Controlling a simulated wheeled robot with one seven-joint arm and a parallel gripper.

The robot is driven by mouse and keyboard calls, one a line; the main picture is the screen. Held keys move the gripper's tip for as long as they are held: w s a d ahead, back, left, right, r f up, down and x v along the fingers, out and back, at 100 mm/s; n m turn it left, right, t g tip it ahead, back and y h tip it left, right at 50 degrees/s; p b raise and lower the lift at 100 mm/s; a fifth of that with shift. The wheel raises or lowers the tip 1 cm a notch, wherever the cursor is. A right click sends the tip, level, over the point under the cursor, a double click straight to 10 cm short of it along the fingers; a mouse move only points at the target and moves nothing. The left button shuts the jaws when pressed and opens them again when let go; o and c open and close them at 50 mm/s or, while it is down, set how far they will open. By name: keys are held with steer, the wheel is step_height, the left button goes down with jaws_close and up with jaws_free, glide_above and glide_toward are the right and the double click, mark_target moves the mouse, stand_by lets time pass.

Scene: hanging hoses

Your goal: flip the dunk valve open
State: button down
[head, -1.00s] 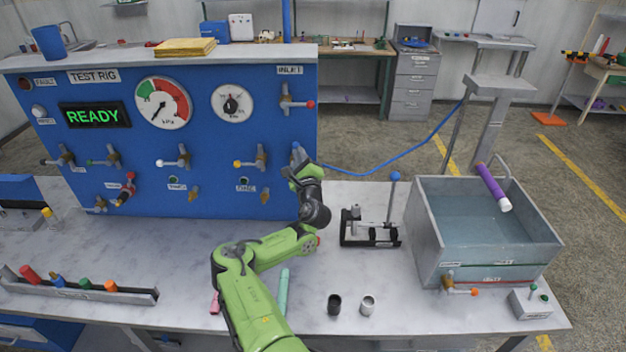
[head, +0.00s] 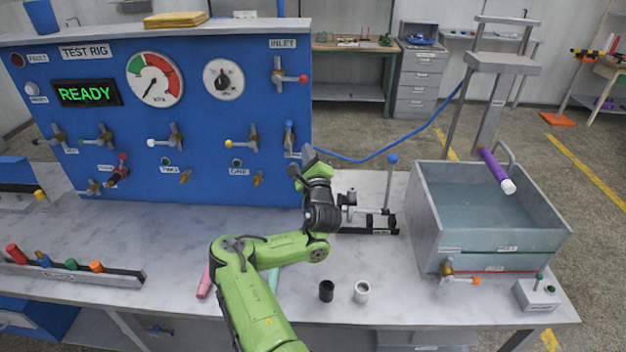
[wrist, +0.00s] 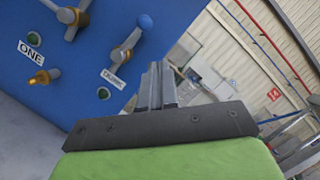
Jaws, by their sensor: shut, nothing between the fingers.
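A brass valve with a blue-knobbed lever (head: 289,136) sits at the right edge of the blue test rig panel (head: 200,190); I take it for the dunk valve. Its lever points up in the head view. In the wrist view the same valve (wrist: 123,54) is left of the fingers, above a small white label too blurred to read surely. My gripper (head: 307,152) is just right of the panel edge, close to the valve but apart from it. Its two fingers (wrist: 157,76) are together in the wrist view, with nothing between them.
Several other levered valves (head: 172,137) line the panel on the left. A water tank (head: 430,235) with a purple hose (head: 492,168) stands on the right. A black stand (head: 375,225) is beside my gripper. Two small cups (head: 326,291) stand near the bench front.

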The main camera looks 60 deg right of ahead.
steer(key=b+v, duration=0.5)
steer(key=b, duration=0.8)
steer(key=shift+r, duration=0.1)
